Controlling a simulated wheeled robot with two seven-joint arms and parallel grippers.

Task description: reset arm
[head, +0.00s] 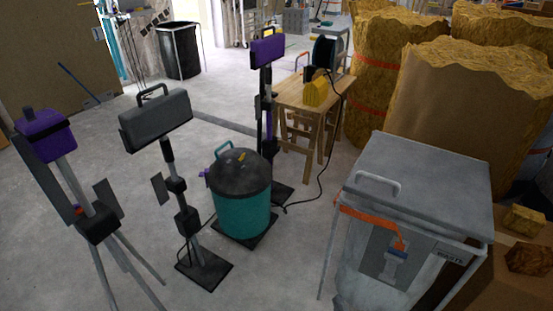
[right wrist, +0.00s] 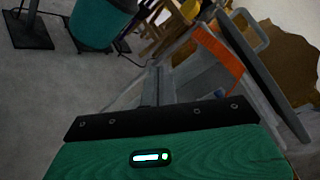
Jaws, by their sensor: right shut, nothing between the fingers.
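My right gripper (right wrist: 155,85) shows in the right wrist view, its slim grey fingers together beyond a black plate and the green wrist housing. It appears shut and empty. Behind it, partly hidden, is a grey waste bin (right wrist: 285,110) with an orange band; whether they touch I cannot tell. I cannot make out the right gripper clearly in the head view. My left gripper is not visible in either view.
The waste bin (head: 430,180) stands front right, near large straw-coloured rolls (head: 460,110). A teal drum (head: 242,210) stands mid-floor among lamp stands (head: 155,120) and a purple-headed tripod (head: 45,135). A wooden trestle table (head: 290,93) is behind. A cable crosses the floor.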

